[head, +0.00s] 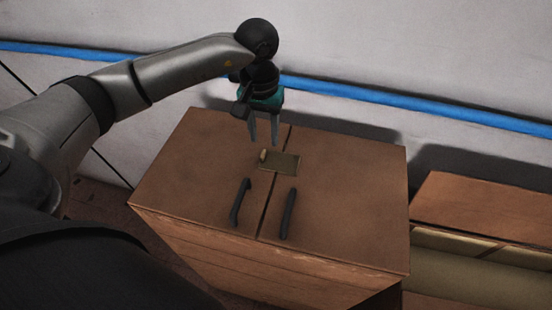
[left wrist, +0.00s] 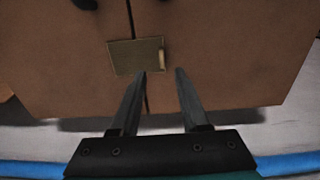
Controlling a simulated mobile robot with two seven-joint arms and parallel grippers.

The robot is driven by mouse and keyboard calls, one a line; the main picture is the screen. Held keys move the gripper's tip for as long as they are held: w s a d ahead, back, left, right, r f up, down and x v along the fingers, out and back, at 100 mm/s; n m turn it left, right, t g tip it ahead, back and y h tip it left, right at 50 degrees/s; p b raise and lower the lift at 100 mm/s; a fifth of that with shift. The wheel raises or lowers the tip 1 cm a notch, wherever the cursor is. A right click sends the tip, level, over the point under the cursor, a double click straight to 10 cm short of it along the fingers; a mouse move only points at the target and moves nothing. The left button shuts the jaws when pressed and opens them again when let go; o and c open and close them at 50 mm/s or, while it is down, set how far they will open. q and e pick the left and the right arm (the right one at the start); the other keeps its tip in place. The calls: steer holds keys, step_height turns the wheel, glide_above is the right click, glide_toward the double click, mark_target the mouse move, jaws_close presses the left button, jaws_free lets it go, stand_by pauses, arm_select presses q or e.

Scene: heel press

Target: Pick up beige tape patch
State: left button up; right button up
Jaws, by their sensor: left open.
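The beige tape patch (head: 281,162) is a flat olive-beige rectangle lying across the seam of the brown box top (head: 340,200). A small lighter tab stands up at its left end in the head view. In the left wrist view the patch (left wrist: 133,57) lies just beyond my fingertips, with the tab (left wrist: 161,60) at its right end. My left gripper (head: 263,143) points down over the box, close behind the patch. Its two fingers (left wrist: 162,72) are apart with nothing between them. I cannot tell the exact gap between fingertips and patch. My right gripper is not in view.
Two dark handles (head: 240,201) and (head: 288,214) are on the box top, nearer than the patch. Another wooden box (head: 485,212) stands at the right. A pale wall with a blue stripe (head: 400,108) runs behind. The right part of the box top is clear.

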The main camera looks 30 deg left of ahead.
mark_target(263, 152)
arm_select(q)
step_height(263, 152, down, 5)
steer(key=shift+s+a+r, duration=0.1)
steer(key=shift+s, duration=0.05)
jaws_close()
stand_by(0.4)
